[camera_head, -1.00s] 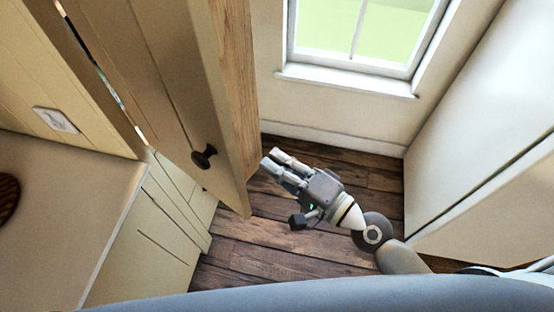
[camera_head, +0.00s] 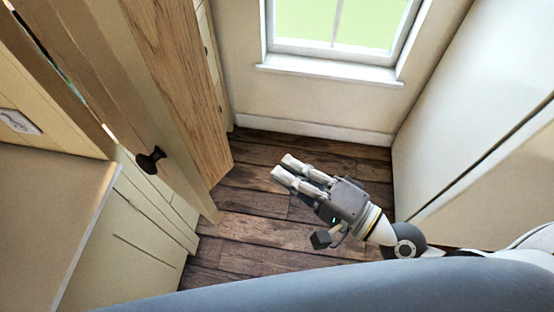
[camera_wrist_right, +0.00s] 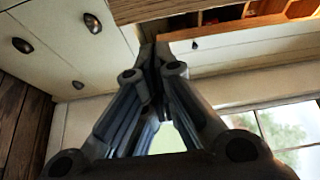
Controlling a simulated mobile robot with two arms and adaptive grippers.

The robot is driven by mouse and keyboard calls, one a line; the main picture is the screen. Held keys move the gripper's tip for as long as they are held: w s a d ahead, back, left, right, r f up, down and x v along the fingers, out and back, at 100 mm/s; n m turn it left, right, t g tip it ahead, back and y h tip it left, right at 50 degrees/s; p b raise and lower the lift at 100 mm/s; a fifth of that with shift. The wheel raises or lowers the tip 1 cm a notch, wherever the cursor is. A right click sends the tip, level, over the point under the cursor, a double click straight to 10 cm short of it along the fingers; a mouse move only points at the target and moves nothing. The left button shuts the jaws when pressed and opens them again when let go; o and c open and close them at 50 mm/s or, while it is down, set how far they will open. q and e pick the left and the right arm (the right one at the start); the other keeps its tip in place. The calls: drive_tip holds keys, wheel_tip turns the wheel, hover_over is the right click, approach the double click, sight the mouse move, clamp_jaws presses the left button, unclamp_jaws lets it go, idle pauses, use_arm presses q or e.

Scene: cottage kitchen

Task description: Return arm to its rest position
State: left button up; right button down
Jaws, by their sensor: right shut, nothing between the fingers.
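My right gripper (camera_head: 287,168) is in the middle of the head view, over the wooden floor, with its fingers pointing up and left. It is empty. In the right wrist view its fingers (camera_wrist_right: 154,65) meet at the tips and nothing is between them. My right arm comes in from the lower right of the head view. The gripper is apart from the wooden door with the dark knob (camera_head: 151,159) to its left. My left gripper is not in view.
The open wooden door (camera_head: 175,75) stands left of the gripper. A counter (camera_head: 50,215) is at the lower left. A window (camera_head: 335,35) is in the far wall. A pale, tall panel (camera_head: 455,110) stands at the right. The wooden floor (camera_head: 260,235) between is clear.

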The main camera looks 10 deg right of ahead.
drive_tip(key=d+f+n+g+h, duration=0.1)
drive_tip(key=d+f+n+h, duration=0.3)
drive_tip(key=f, duration=0.9)
drive_tip(key=d+f+m+g+h, duration=0.15)
drive_tip(key=d+f, duration=0.45)
drive_tip(key=f, duration=0.7)
drive_tip(key=d+f+n+g+h, duration=0.1)
drive_tip(key=d+f+n+h, duration=0.4)
drive_tip(key=f, duration=0.9)
drive_tip(key=s+d+f+g, duration=0.35)
drive_tip(key=s+f, duration=0.55)
drive_tip(key=f, duration=0.3)
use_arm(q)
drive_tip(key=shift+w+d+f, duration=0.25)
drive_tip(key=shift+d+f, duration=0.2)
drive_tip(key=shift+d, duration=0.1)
use_arm(e)
drive_tip(key=s+a+f+n+g+h, duration=0.1)
drive_tip(key=s+f, duration=0.3)
drive_tip(key=s, duration=0.4)
drive_tip(key=s+a+f+n+g+h, duration=0.1)
drive_tip(key=s+f+n+g, duration=0.2)
drive_tip(key=s, duration=0.5)
wheel_tip(320, 180, down, 2)
drive_tip(key=shift+s+f+g, duration=0.15)
drive_tip(key=shift+f+g, duration=0.1)
drive_tip(key=shift+g, duration=0.25)
